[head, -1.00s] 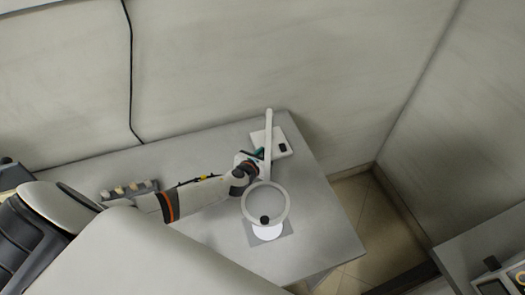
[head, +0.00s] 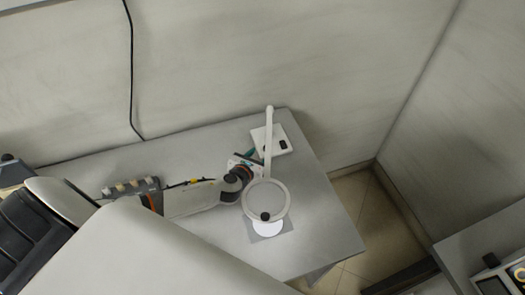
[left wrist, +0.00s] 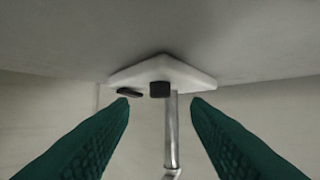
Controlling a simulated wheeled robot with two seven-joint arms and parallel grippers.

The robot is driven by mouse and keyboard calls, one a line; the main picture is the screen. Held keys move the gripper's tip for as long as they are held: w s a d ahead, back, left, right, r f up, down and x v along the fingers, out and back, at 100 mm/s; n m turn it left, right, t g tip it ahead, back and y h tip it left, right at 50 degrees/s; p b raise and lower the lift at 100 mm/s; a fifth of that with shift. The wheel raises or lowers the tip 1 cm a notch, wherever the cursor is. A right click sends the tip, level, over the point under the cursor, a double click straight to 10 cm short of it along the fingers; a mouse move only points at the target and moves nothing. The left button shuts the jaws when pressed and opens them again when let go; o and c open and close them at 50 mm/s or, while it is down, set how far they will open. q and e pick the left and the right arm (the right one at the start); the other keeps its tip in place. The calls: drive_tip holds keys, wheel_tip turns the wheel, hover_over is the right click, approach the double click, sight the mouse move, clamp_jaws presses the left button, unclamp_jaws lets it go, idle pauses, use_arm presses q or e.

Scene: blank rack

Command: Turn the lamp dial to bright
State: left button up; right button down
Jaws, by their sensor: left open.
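The lamp has a white base (head: 272,132) at the back right of the table, a white post (head: 268,135) and a ring-shaped head (head: 283,201) over the table. In the left wrist view, the base (left wrist: 185,72) shows with a black block-like knob, seemingly the dial (left wrist: 159,89), and a flat dark piece (left wrist: 130,92) beside it. My left gripper (head: 251,155) is just left of the base. Its teal fingers are open and empty (left wrist: 160,101), with the knob seen between them, apart from both. Any dial markings are too small to read. My right gripper is not in view.
The grey table (head: 325,225) is clear at its front right. A black cable (head: 131,80) hangs on the wall behind.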

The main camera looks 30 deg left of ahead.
use_arm(q)
drive_tip(key=shift+v, duration=1.65)
